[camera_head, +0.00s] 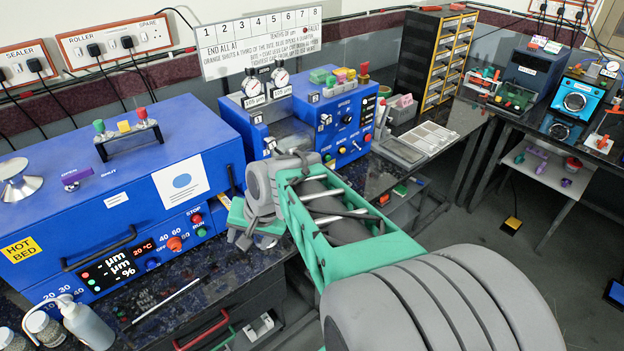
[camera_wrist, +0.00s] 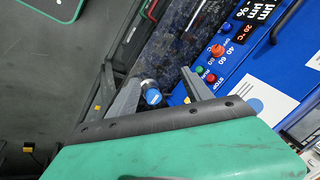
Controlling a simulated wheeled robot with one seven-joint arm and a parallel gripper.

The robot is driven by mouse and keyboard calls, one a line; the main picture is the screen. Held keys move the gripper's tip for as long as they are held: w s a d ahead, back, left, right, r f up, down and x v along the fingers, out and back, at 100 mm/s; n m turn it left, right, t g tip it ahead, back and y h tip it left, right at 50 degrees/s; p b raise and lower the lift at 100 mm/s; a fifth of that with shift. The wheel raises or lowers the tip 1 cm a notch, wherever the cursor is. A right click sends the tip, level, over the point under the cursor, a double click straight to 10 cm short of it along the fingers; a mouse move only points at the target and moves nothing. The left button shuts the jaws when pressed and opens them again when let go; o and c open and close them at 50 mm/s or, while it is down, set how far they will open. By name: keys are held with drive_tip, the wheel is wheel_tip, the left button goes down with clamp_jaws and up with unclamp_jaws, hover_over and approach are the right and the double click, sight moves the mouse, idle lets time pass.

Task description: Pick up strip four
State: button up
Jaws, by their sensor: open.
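I cannot make out which thing is strip four; no strip carries a readable mark. A white board (camera_head: 262,42) with the numbers 1 to 8 along its top stands behind the blue machines. My gripper (camera_wrist: 160,76) is open, its two grey fingers apart over the dark bench edge beside the hot bed. Nothing is seen held. A small blue-capped round part (camera_wrist: 153,96) shows between the fingers in the wrist view; I cannot tell how far below it is. In the head view, my arm hides most of the gripper and the bench under it.
The blue hot bed (camera_head: 60,215) fills the left of the speckled bench. A thin pale rod (camera_head: 165,300) and a wash bottle (camera_head: 88,322) lie and stand before it. Blue roller machines (camera_head: 345,125), a pale tray (camera_head: 428,138) and a drawer cabinet (camera_head: 425,60) stand behind. Floor at right is mostly clear.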

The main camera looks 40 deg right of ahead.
drive_tip(key=w+d+f+m+t+y, duration=0.1)
drive_tip(key=w+d+f+m, duration=0.15)
drive_tip(key=d+m, duration=0.4)
drive_tip(key=w+d+f+m+t, duration=0.1)
drive_tip(key=w+d+m+t, duration=0.15)
drive_tip(key=d+m, duration=0.35)
drive_tip(key=s+d+f+m+t+h+p, duration=0.1)
drive_tip(key=s+d+m+t, duration=0.15)
drive_tip(key=d+m, duration=0.65)
drive_tip(key=s+d+m+t+h, duration=0.1)
drive_tip(key=s+d+m+t, duration=0.15)
drive_tip(key=d+m, duration=0.6)
drive_tip(key=w+f+n, duration=0.1)
drive_tip(key=w, duration=0.1)
drive_tip(key=w+f+p, duration=0.1)
drive_tip(key=w, duration=0.1)
drive_tip(key=w+d+f+n+p, duration=0.1)
drive_tip(key=w, duration=0.2)
drive_tip(key=shift+n+t, duration=0.25)
drive_tip(key=shift+n, duration=0.05)
drive_tip(key=shift+w+f, duration=0.2)
drive_tip(key=shift+c, duration=0.6)
clamp_jaws()
